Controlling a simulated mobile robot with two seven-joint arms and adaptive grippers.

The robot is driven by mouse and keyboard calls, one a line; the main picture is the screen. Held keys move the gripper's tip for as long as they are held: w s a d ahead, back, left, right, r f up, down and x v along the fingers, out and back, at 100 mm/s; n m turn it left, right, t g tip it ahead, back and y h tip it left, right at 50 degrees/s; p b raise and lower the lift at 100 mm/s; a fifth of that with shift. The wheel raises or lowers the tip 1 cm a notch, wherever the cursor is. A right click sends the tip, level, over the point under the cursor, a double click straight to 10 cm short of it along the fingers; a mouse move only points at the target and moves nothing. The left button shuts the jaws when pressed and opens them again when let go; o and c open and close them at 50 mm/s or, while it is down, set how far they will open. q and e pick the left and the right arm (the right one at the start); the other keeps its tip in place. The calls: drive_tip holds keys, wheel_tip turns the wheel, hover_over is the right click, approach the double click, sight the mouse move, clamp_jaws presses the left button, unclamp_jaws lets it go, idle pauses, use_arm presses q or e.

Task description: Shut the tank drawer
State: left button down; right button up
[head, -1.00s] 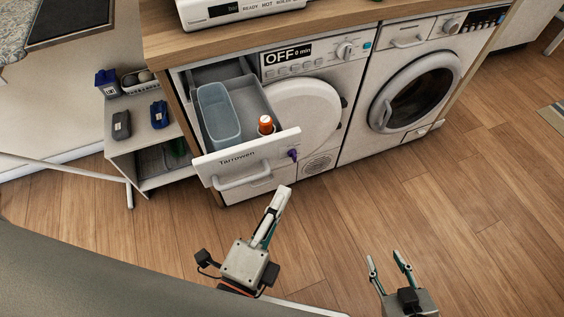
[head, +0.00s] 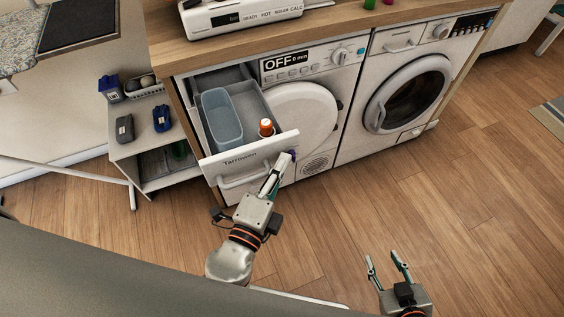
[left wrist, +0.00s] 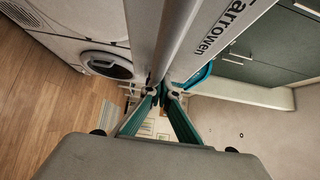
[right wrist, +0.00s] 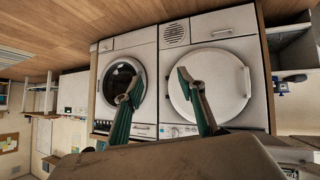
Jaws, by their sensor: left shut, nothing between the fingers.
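The tank drawer (head: 260,156) is pulled out from the top left of the dryer, its front marked "Tarrowen" with a curved handle (head: 240,178). The drawer front also fills the top of the left wrist view (left wrist: 222,30). My right gripper (head: 386,257) is open and empty, low over the floor, away from the drawer.
The dryer's round door (head: 304,112) is closed beside the drawer. A washing machine (head: 410,95) stands to its right under the wooden counter (head: 270,35). A low shelf unit (head: 150,145) stands close on the left. The floor in front is clear.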

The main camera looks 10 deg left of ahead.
sight(266, 133)
use_arm(q)
drive_tip(key=shift+w+a+r, duration=0.15)
drive_tip(key=shift+w+a, duration=0.1)
drive_tip(key=shift+w, duration=0.1)
drive_tip(key=w+a+p, duration=0.1)
drive_tip(key=w, duration=0.1)
drive_tip(key=w+a+p, duration=0.1)
drive_tip(key=w+a, duration=0.1)
drive_tip(key=w, duration=0.1)
drive_tip(key=w+a+p, duration=0.1)
drive_tip(key=w+a, duration=0.1)
drive_tip(key=shift+w+r, duration=0.15)
drive_tip(key=shift+r, duration=0.1)
drive_tip(key=w+a, duration=0.3)
drive_tip(key=w, duration=0.1)
drive_tip(key=w+a, duration=0.3)
drive_tip(key=w, duration=0.2)
drive_tip(key=w+a, duration=0.3)
drive_tip(key=w, duration=0.2)
drive_tip(key=shift+a+f+p, duration=0.25)
drive_tip(key=shift+f+p, duration=0.1)
drive_tip(key=shift+w+a, duration=0.3)
drive_tip(key=shift+w, duration=0.2)
drive_tip(key=shift+s+d, duration=0.1)
